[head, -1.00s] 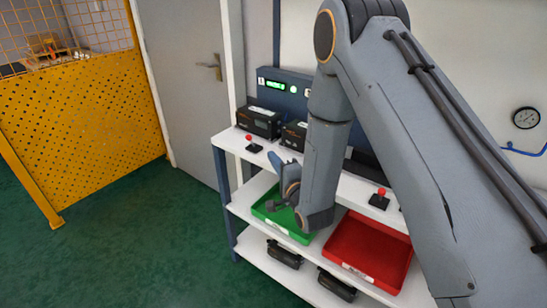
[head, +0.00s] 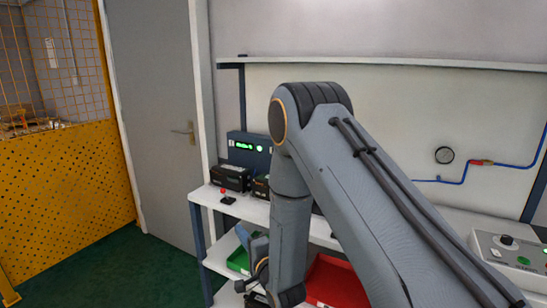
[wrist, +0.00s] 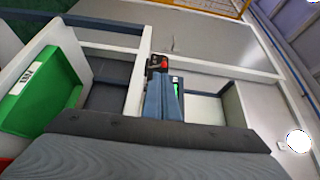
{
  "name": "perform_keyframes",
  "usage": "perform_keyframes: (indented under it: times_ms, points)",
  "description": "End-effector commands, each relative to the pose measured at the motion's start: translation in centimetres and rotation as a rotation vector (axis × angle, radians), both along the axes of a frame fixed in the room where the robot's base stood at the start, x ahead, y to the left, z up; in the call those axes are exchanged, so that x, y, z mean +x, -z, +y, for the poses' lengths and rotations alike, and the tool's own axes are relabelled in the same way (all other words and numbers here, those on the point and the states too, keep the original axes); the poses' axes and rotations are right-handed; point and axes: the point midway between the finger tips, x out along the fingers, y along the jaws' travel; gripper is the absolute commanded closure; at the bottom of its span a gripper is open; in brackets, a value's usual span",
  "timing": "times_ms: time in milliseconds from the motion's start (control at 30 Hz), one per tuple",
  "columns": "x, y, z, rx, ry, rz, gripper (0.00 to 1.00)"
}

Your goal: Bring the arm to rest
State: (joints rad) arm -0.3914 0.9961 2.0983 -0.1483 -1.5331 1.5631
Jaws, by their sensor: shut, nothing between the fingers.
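My arm hangs folded in front of the shelf unit in the head view, with its elbow high and forearm pointing down. My gripper (head: 243,236) shows small and partly hidden at the lower left of the forearm, beside the green tray (head: 236,262). In the wrist view the blue-grey fingers of my gripper (wrist: 162,98) lie together with nothing between them. The green tray also shows at the left of the wrist view (wrist: 45,85), apart from the fingers.
The white shelf (head: 212,193) holds black boxes (head: 231,177) and a red-knobbed switch (head: 227,197). A red tray (head: 335,283) sits below, partly behind my arm. A control box (head: 510,255) stands at the right. Open green floor lies left, before the door (head: 155,120) and yellow fence (head: 65,180).

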Motion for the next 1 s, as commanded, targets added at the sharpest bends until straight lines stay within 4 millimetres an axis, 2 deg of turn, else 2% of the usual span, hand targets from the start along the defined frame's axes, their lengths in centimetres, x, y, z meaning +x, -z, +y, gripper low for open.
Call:
perform_keyframes:
  times_ms: [367, 567, 667, 767, 867, 1000]
  points:
    - [1.3, -0.3, -3.2, -0.198, 0.05, 0.046, 1.0]
    - [1.5, -0.5, -5.9, -0.376, 0.071, 0.098, 1.0]
    - [1.3, -0.6, -7.9, -0.493, 0.075, 0.137, 1.0]
    - [0.5, -0.8, -10.5, -0.636, 0.068, 0.191, 1.0]
    - [-1.4, -1.1, -14.1, -0.816, 0.037, 0.271, 1.0]
    - [-6.0, -1.6, -19.3, -1.057, -0.063, 0.405, 1.0]
